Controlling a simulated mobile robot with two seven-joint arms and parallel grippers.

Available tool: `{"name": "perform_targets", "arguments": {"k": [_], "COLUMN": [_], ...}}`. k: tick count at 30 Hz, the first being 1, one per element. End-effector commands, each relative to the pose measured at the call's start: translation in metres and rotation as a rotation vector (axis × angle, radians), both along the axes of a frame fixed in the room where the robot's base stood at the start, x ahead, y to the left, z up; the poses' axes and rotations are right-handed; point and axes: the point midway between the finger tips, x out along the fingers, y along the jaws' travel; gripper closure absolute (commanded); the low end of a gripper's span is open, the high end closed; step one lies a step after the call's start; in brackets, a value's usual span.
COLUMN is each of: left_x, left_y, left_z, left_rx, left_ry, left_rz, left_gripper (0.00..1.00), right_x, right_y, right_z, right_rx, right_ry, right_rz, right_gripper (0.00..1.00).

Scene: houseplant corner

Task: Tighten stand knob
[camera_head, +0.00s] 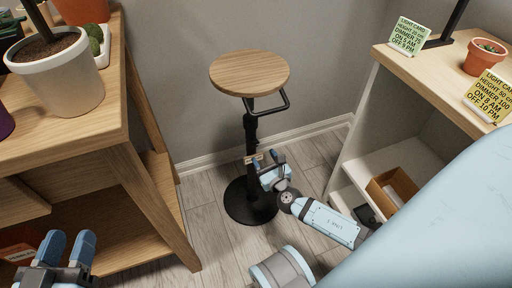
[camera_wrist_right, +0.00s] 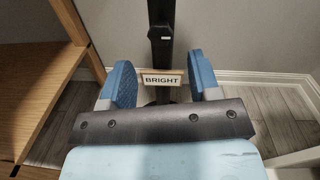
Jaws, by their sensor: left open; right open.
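The stand has a round wooden top (camera_head: 249,73), a black post (camera_head: 250,135) and a round black base (camera_head: 238,205). A black loop handle (camera_head: 283,101) sits under the top. My right gripper (camera_head: 264,168) is open at the lower part of the post. In the right wrist view, the post (camera_wrist_right: 161,25) rises beyond the fingers, and a tag reading "BRIGHT" (camera_wrist_right: 162,79) lies between them. A small light-marked part (camera_wrist_right: 165,38) is on the post; I cannot tell whether it is the knob. My left gripper (camera_head: 67,250) is open and empty at bottom left, away from the stand.
A wooden bench (camera_head: 120,132) with a potted plant (camera_head: 58,85) stands left. A shelf unit (camera_head: 430,72) at right carries two light cards (camera_head: 410,36) (camera_head: 489,95) and a small terracotta pot (camera_head: 485,56). A cardboard box (camera_head: 392,187) is on its lower shelf. Walls close in behind the stand.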

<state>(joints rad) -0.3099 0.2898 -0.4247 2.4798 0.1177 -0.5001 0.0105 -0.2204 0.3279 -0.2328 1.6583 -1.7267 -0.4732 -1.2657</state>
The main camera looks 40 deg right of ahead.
Motion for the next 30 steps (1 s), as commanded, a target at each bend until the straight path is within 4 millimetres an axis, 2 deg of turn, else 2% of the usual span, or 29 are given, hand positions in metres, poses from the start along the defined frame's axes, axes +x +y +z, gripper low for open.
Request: {"name": "perform_targets", "arguments": {"k": [3, 9, 15, 23, 27, 29, 30], "left_x": [0.003, 0.006, 0.007, 0.007, 0.007, 0.007, 0.007], "left_y": [0.002, 0.003, 0.004, 0.004, 0.004, 0.004, 0.004], "left_z": [-0.001, 0.000, 0.001, 0.002, 0.002, 0.002, 0.002], "left_rx": [0.017, 0.043, 0.056, 0.056, 0.054, 0.054, 0.054], "left_ry": [-0.035, -0.076, -0.092, -0.094, -0.095, -0.095, -0.096], "left_rz": [0.002, 0.004, 0.004, 0.004, 0.004, 0.004, 0.005], "left_gripper": [0.57, 0.57, 0.57, 0.57, 0.57, 0.57, 0.57], "right_x": [0.026, 0.055, 0.066, 0.066, 0.066, 0.066, 0.066], "right_y": [-0.005, -0.010, -0.012, -0.012, -0.012, -0.012, -0.012], "right_z": [-0.001, -0.001, 0.000, 0.000, 0.000, 0.000, 0.000], "right_rx": [0.002, 0.002, 0.002, 0.002, 0.002, 0.002, 0.002], "right_ry": [-0.003, -0.001, 0.000, 0.001, 0.000, 0.000, 0.000], "right_rz": [-0.002, -0.001, 0.000, 0.000, 0.000, 0.000, 0.000], "right_gripper": [0.44, 0.44, 0.44, 0.44, 0.76, 0.89, 0.92]}}
